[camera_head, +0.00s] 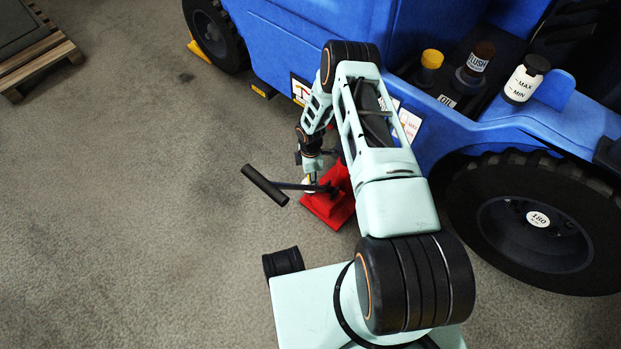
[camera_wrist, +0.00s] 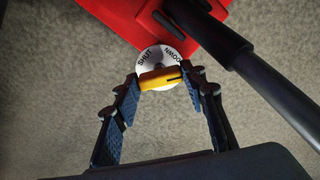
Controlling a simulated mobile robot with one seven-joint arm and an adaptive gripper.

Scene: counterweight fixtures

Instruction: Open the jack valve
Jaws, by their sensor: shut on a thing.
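The red jack (camera_head: 322,208) stands on the floor beside the blue vehicle; its red body also shows at the top of the wrist view (camera_wrist: 125,18). Its valve is a yellow bar (camera_wrist: 160,78) over a white round dial (camera_wrist: 150,56). The dial reads SHUT on the left and what looks like DOWN on the right. My gripper (camera_wrist: 164,80) is shut on the yellow bar, one finger at each end. The bar lies nearly crosswise in the wrist view. In the head view my gripper is low beside the jack, and my arm hides part of the jack.
The jack's long black handle (camera_head: 264,185) sticks out to the left, close to my gripper; it also runs down the right of the wrist view (camera_wrist: 275,92). The blue vehicle (camera_head: 285,45) and its wheel (camera_head: 535,225) bound the right.

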